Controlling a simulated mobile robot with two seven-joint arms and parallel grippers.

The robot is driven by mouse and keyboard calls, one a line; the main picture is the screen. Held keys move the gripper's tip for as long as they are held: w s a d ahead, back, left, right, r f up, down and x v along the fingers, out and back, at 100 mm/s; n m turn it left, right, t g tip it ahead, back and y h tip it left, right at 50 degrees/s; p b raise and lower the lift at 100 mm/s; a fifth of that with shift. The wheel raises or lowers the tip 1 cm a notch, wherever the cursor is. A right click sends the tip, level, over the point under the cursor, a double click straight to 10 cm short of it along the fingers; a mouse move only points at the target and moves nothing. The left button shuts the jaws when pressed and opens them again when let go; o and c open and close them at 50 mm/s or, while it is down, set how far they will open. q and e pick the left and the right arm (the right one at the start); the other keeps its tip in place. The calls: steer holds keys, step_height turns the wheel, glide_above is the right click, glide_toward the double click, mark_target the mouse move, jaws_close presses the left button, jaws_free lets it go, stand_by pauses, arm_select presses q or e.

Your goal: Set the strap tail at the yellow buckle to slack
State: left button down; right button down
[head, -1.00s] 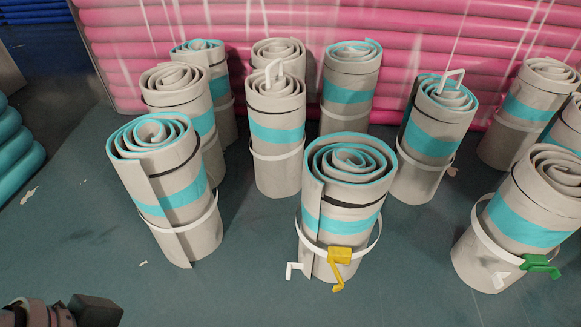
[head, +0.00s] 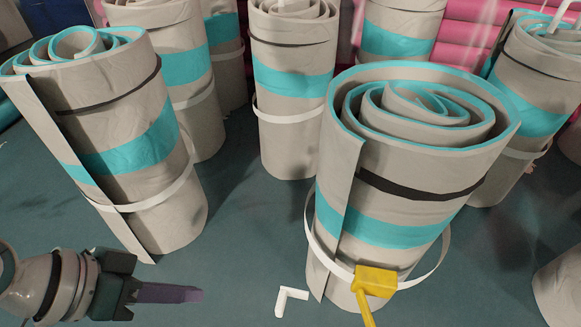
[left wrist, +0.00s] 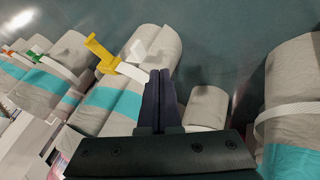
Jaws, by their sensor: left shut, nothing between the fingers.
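The yellow buckle (head: 375,281) sits low on the front of the nearest grey-and-teal roll (head: 400,215), on a white strap (head: 325,258) that hangs loosely around it. A white L-shaped piece (head: 290,300), apparently the strap tail, shows left of the buckle; its join to the strap is not visible. In the left wrist view the buckle (left wrist: 104,57) is left of my fingers, with white strap (left wrist: 131,72) between. My left gripper (head: 200,294) is shut and empty, left of the white piece and apart from it. My right gripper is out of view.
Another roll (head: 110,140) stands behind my left gripper, and several more (head: 292,90) stand at the back. A pink inflatable (head: 480,40) is behind them. Teal floor (head: 235,240) is free between the two nearest rolls.

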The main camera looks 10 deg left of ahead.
arm_select(q)
steer(key=shift+w+a+f, duration=0.1)
steer(key=shift+f, duration=0.25)
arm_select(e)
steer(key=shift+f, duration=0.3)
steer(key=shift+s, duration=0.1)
